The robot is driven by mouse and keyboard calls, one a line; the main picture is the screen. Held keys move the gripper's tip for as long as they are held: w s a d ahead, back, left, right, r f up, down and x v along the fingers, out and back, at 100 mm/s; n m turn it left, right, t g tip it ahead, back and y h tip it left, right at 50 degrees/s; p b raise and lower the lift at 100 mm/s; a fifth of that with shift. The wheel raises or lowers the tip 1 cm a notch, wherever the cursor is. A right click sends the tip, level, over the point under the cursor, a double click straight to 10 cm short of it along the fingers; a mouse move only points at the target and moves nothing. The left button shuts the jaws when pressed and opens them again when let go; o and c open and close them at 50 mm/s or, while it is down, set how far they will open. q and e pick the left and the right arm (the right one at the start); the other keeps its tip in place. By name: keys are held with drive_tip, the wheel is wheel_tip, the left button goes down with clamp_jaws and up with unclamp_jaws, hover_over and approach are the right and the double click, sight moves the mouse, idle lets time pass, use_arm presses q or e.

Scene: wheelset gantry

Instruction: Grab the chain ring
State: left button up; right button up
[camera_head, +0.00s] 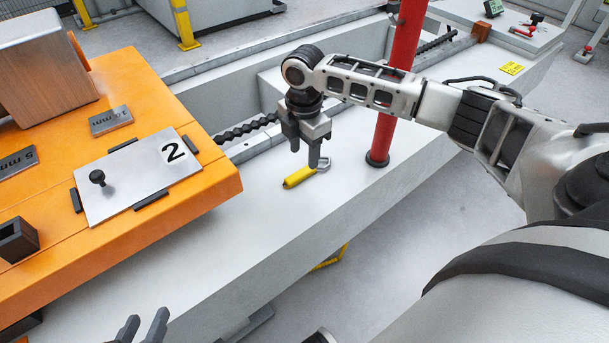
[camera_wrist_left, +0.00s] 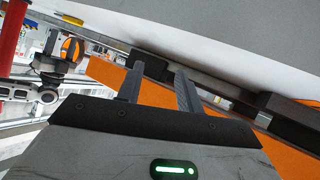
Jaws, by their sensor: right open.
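A yellow piece (camera_head: 300,177) with a small silver ring (camera_head: 323,164) at its end lies on the white beam top (camera_head: 340,205); it appears to be the chain ring. My right gripper (camera_head: 304,153) points down just above and behind it, with its fingers apart. A fingertip comes close to the silver ring in the picture; I cannot tell whether they touch. My left gripper (camera_head: 142,329) shows at the bottom edge, far from the ring. In the left wrist view its fingers (camera_wrist_left: 158,72) stand apart with nothing between them.
A red post (camera_head: 399,85) stands on the beam right of the right gripper. An orange bench (camera_head: 190,205) with a grey plate marked 2 (camera_head: 135,180) fills the left. A black ridged strip (camera_head: 246,129) runs behind the right gripper. The beam top in front is clear.

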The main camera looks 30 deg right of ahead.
sight(304, 171)
drive_tip(key=shift+f, duration=0.35)
wheel_tip(304, 171, down, 4)
drive_tip(key=shift+s+f+b, duration=0.1)
drive_tip(key=shift+f+b, duration=0.15)
drive_tip(key=shift+b, duration=0.95)
drive_tip(key=shift+c, duration=0.6)
clamp_jaws()
use_arm(q)
drive_tip(key=shift+d+r+t+h, duration=0.4)
drive_tip(key=shift+r+t, duration=0.1)
drive_tip(key=shift+r, duration=0.3)
use_arm(e)
drive_tip(key=shift+r, duration=0.15)
